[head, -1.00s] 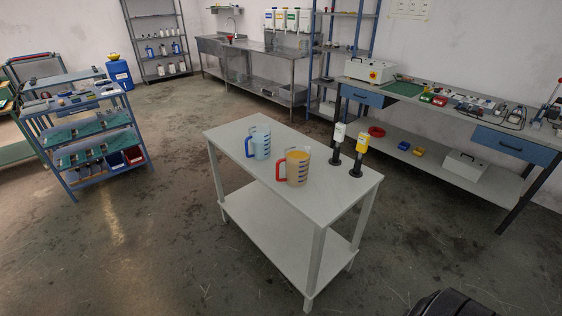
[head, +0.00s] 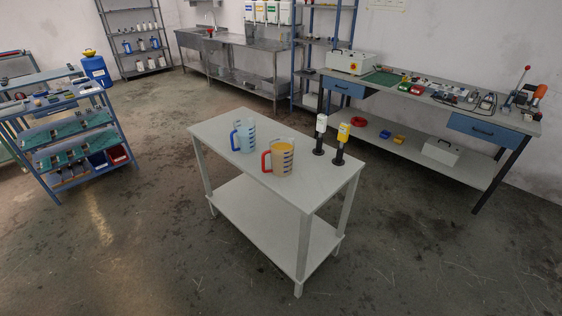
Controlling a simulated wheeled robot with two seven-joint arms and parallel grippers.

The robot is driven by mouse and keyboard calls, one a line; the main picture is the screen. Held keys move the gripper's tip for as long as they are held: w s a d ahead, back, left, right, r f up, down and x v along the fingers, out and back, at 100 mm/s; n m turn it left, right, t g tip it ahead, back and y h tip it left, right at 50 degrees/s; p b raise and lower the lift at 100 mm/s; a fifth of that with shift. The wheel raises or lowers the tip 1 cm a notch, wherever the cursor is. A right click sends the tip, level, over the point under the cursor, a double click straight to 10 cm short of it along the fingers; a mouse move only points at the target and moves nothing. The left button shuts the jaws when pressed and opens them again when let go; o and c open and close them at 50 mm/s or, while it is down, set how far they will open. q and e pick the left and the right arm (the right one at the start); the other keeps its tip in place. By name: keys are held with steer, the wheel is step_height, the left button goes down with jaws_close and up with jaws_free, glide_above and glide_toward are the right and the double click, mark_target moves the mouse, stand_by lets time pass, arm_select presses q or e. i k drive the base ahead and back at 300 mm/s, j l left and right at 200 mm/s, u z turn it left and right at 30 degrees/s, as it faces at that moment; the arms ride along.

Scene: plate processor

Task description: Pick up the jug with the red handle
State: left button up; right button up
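The jug with the red handle (head: 281,158) stands upright on the white table (head: 318,186) in the middle of the head view. It is a clear jug with dark markings and orange-yellow contents, and its red handle points left. A second jug with a blue handle (head: 246,137) stands just behind it to the left. Neither of my grippers shows in this view.
Two dark stands, one with a white top (head: 320,134) and one with a yellow top (head: 342,143), stand right of the jugs. A blue trolley (head: 66,139) is at left, a workbench (head: 513,124) at right. Floor around the table is clear.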

mark_target(277, 160)
steer(key=i+l+u, duration=0.25)
steer(key=i, duration=0.2)
steer(key=i+l+u, duration=0.1)
steer(key=i+u, duration=0.15)
steer(key=i, duration=0.2)
